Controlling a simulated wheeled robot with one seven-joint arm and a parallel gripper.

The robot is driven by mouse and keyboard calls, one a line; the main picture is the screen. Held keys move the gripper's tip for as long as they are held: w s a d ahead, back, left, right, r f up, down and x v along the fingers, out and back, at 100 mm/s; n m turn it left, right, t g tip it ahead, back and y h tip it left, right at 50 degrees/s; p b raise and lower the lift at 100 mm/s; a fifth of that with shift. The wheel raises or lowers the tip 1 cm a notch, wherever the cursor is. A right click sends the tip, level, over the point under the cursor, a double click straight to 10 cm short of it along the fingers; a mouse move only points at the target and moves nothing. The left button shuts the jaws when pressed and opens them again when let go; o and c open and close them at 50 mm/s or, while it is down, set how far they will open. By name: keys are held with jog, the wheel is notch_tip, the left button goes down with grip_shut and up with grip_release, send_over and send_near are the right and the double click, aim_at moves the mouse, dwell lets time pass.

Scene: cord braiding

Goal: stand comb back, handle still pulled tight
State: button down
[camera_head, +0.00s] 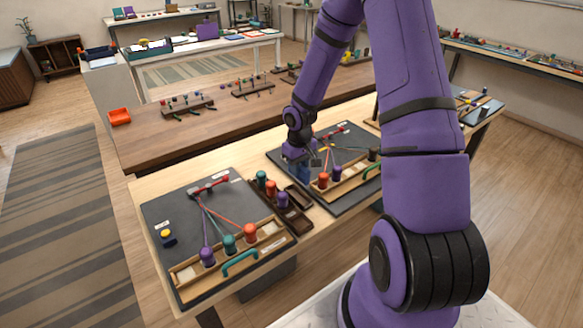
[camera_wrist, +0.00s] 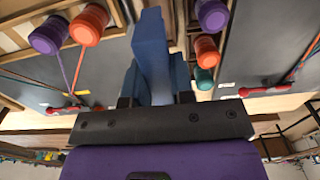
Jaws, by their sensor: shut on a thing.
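In the head view my gripper (camera_head: 300,172) points down at the left side of the right-hand dark board (camera_head: 283,148). In the wrist view it is shut on an upright blue piece (camera_wrist: 152,50); its lower end is not clear, so I cannot tell its teeth or whether it is the comb. On this board a red bobbin (camera_head: 323,181) and a purple bobbin (camera_head: 336,172) stand at the wooden tray, with cords rising to a red-tipped clamp (camera_head: 335,132). A teal arched handle (camera_head: 373,171) is at the tray's front, partly behind my arm; its tension cannot be told.
A dark rack (camera_head: 294,218) with three spare bobbins stands between the boards, close to my gripper. An orange bin (camera_head: 120,117) sits on the table behind.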

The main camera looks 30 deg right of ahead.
aim_at(299, 180)
jog(key=shift+f, duration=2.9)
jog(key=shift+f, duration=1.45)
jog(key=c, duration=0.9)
grip_release()
